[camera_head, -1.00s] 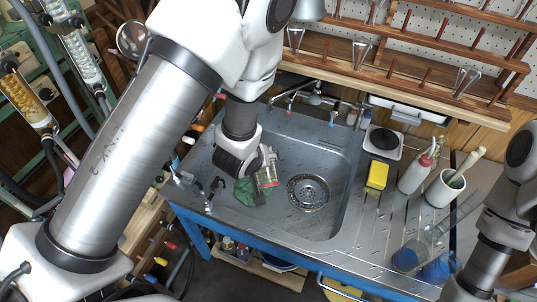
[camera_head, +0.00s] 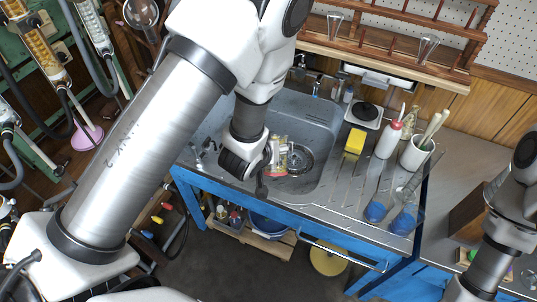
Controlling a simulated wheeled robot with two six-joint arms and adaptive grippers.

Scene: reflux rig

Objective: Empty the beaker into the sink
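My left gripper (camera_head: 264,172) is over the left half of the sink (camera_head: 322,112), its black fingers at a glass beaker (camera_head: 279,152). The beaker looks clear with a yellowish tint and a reddish band at its lower end. It appears held and tilted, beside and partly over the round drain (camera_head: 299,159). The gripper hides part of the beaker, and I cannot make out any liquid in it. My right arm is at the right edge, with its gripper out of view.
A wooden peg rack (camera_head: 400,66) hangs behind. Taps line the sink's back edge.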

